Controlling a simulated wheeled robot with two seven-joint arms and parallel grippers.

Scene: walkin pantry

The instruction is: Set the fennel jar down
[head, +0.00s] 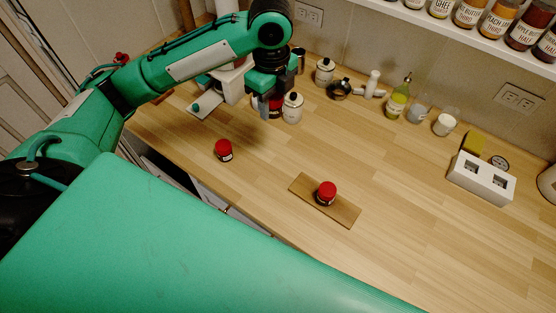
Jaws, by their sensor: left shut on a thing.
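My left gripper (267,104) points down at the back of the counter, beside a white canister. It is shut on a small jar (275,104), of which only a reddish part shows between the fingers. The fingers hide most of it, and I cannot tell whether its base touches the counter. Two dark jars with red lids stand upright elsewhere: one on the bare counter (223,151), one on a wooden board (326,194). Their labels are too small to read, so I cannot tell which jar is fennel. My right gripper is out of view.
The wooden board (348,213) lies on the light wood counter (420,240). White canisters (292,108), bottles (396,103) and small jars line the wall. A white toaster-like box (481,178) stands at the right. A shelf of jars hangs above. The middle of the counter is mostly clear.

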